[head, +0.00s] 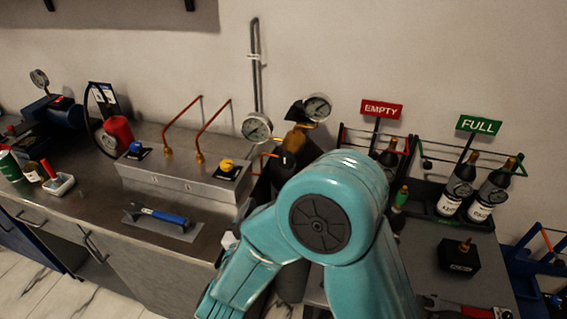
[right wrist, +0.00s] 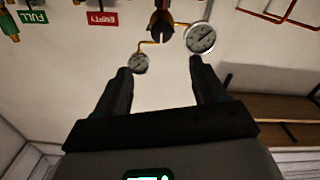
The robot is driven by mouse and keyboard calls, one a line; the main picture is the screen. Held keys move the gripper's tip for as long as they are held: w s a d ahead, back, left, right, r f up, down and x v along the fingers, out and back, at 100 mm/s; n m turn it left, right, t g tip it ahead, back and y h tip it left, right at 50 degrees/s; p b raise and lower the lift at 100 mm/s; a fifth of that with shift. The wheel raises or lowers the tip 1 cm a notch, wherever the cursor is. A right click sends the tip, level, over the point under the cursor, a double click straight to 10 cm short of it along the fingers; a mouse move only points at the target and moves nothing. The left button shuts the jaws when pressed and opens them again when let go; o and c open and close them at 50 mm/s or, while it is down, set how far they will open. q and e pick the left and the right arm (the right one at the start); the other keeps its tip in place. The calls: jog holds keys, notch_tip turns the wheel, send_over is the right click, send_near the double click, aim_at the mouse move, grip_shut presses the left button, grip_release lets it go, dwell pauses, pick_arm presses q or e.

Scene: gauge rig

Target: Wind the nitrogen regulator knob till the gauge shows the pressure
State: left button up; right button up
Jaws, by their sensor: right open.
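The regulator (head: 297,138) is a brass body with a black part (head: 295,111), which may be its knob, above a dark cylinder (head: 283,175). Two round white-faced gauges flank it, one on the left (head: 257,127) and one on the right (head: 318,107); their readings are too small to tell. The right wrist view is upside down and shows the regulator (right wrist: 162,24) beyond my fingers. My right gripper (right wrist: 160,68) is open and empty, apart from the regulator. In the head view my teal right arm hides the cylinder's lower part. My left gripper is not in view.
A steel box (head: 185,165) with copper pipes and blue and yellow knobs stands on the bench left of the cylinder. A blue-handled tool (head: 160,215) lies in front. EMPTY (head: 381,109) and FULL (head: 479,125) signs mark racks of dark bottles at right.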

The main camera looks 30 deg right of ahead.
aim_at(285, 163)
jog(key=p+x, duration=0.4)
jog(key=x, duration=1.1)
jog(key=shift+w, duration=0.25)
jog(key=shift+w+d+f, duration=0.15)
jog(key=shift+w+d, duration=0.15)
jog(key=shift+d, duration=0.15)
jog(key=shift+a, duration=0.1)
jog(key=shift+c, duration=1)
jog(key=c, duration=0.9)
